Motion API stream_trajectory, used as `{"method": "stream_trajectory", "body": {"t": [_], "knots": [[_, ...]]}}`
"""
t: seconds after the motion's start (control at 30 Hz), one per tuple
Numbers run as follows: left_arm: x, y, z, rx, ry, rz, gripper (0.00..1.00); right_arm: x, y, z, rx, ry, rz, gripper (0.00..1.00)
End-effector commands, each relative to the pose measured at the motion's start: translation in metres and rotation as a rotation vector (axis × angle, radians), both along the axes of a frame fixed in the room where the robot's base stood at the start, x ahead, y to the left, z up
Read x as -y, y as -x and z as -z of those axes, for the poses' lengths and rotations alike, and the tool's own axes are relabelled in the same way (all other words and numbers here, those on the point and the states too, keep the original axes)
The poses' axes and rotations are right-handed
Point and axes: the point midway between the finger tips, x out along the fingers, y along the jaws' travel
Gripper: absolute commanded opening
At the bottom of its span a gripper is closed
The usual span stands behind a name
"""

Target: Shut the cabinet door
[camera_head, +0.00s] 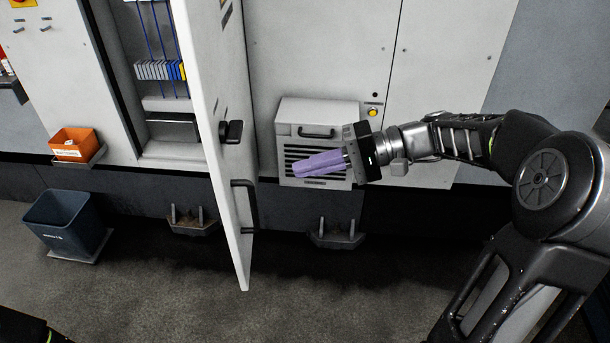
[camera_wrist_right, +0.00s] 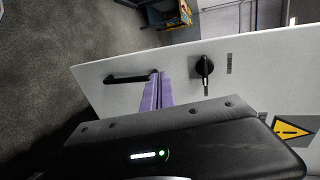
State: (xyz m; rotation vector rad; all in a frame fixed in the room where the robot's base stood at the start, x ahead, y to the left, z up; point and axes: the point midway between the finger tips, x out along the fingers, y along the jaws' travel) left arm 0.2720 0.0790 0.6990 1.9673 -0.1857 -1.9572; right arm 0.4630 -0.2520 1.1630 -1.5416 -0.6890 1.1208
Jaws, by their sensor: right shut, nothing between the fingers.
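The cabinet door (camera_head: 215,120) stands wide open, swung out from the cabinet toward me. It has a black pull handle (camera_head: 244,208) and a black latch knob (camera_head: 231,131) on its outer face. The open cabinet (camera_head: 160,105) shows wiring and a row of terminals inside. My right gripper (camera_head: 298,167) is shut and empty, its purple fingers pointing left at the door's outer face with a gap visible in the head view. In the right wrist view the fingers (camera_wrist_right: 158,90) overlap the door (camera_wrist_right: 270,70) near the handle's end (camera_wrist_right: 125,78); contact cannot be told. My left gripper is not in view.
A vented box (camera_head: 320,112) sits on the cabinet front behind my right gripper. An orange bin (camera_head: 72,144) and a blue-grey bin (camera_head: 62,220) are at the left. Metal feet brackets (camera_head: 338,238) jut out low. The floor (camera_head: 330,300) in front is clear.

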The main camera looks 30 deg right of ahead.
Motion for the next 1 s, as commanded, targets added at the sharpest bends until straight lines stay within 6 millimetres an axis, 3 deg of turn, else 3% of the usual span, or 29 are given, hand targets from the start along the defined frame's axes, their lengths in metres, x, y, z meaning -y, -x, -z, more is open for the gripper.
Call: {"method": "stream_trajectory", "body": {"t": [0.03,0.27,0.43,0.5,0.8,1.0], "knots": [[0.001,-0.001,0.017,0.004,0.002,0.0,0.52,-0.002,-0.001,0.01,0.004,0.002,-0.002,0.0],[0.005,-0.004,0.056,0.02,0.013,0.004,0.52,-0.015,-0.004,0.014,0.006,0.001,-0.002,0.0],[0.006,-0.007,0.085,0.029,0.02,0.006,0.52,-0.037,-0.015,0.023,0.004,0.001,-0.001,0.0],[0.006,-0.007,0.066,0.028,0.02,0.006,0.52,-0.053,-0.021,0.014,-0.001,-0.003,-0.004,0.0],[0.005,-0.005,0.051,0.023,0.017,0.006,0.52,-0.101,-0.043,0.024,-0.001,-0.002,-0.003,0.0],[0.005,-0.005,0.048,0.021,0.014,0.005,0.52,-0.115,-0.049,0.026,0.0,-0.001,-0.002,0.0]]}}
